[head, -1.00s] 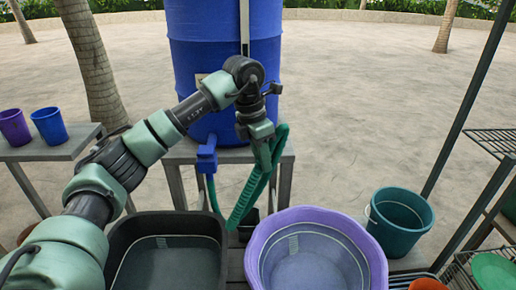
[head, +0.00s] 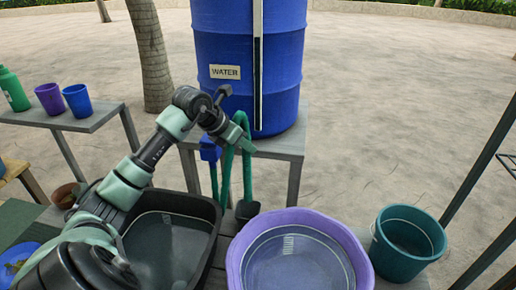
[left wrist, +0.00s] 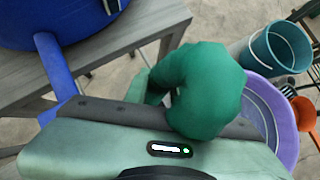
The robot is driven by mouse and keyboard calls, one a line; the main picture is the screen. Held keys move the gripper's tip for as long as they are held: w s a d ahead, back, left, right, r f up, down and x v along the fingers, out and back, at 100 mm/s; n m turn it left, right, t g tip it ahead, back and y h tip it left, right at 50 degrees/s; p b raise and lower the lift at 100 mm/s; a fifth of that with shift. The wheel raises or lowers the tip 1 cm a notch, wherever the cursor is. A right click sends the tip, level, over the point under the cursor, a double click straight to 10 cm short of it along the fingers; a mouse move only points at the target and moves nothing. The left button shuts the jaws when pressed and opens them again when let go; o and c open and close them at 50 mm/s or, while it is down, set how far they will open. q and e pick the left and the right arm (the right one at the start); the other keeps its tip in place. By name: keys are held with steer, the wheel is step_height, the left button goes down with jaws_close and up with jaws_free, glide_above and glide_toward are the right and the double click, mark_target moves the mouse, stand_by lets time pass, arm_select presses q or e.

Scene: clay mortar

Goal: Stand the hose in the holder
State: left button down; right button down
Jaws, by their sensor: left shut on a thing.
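The green hose (head: 247,178) runs from the blue tap (head: 209,150) on the water barrel, dips, and loops up through my left gripper (head: 238,142). The gripper is shut on the hose near the top of this loop. From there one length hangs almost upright to a small dark holder (head: 247,211) between the basins. Its lower end meets the holder's opening; I cannot tell whether it is inside. In the left wrist view the hose (left wrist: 208,92) bulges up thickly at the jaws, hiding what lies below. My right gripper is not in view.
The blue water barrel (head: 250,60) stands on a grey stand behind the gripper. A black basin (head: 205,212) lies left of the holder, a purple basin (head: 240,245) to its right. A teal bucket (head: 408,245) stands further right. Cups stand on the left table (head: 95,118).

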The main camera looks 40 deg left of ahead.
mark_target(244, 179)
arm_select(q)
step_height(244, 179, down, 14)
steer(key=b, duration=1.1)
steer(key=shift+c, duration=1.4)
jaws_free()
